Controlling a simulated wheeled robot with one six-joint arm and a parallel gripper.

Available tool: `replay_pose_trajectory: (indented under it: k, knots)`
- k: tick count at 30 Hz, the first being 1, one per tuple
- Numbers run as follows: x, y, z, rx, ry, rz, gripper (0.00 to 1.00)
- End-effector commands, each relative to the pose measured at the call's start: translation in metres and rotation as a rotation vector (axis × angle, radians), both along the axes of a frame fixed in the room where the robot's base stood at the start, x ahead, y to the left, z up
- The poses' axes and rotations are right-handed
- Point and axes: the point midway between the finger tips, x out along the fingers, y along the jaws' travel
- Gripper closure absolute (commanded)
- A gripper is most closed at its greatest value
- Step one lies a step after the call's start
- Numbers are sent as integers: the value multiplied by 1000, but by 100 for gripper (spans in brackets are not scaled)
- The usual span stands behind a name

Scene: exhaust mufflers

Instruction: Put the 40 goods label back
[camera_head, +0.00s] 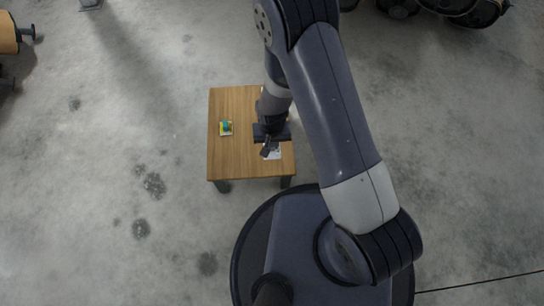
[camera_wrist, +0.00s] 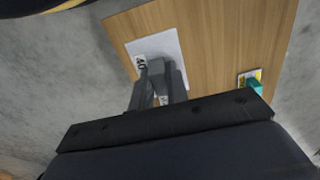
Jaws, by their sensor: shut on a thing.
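My gripper (camera_wrist: 157,82) is over the wooden table in the wrist view, its fingers shut on a small white label. The label marked 40 (camera_wrist: 140,62) shows at the fingertips, over the left part of a white sheet (camera_wrist: 168,42). A small pale marked patch (camera_wrist: 163,100) shows between the fingers; I cannot tell if it is part of the same label. In the head view my gripper (camera_head: 267,148) is above the white sheet (camera_head: 274,154) near the table's front right corner. The fingers hide part of the sheet, and I cannot tell whether the label touches it.
The wooden table (camera_head: 225,160) stands on a grey concrete floor. A small yellow item with a teal piece (camera_head: 226,128) lies on its left part and shows at right in the wrist view (camera_wrist: 252,80). The table's left and middle are otherwise bare.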

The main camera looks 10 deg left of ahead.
Motion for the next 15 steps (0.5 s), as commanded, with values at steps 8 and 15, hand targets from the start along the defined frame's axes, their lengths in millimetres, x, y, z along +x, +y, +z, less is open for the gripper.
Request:
replay_pose_trajectory:
  k: [8,15]
  knots:
    - [0,0,-45,0,0,-1,100]
    - [0,-1,-71,-1,2,-1,100]
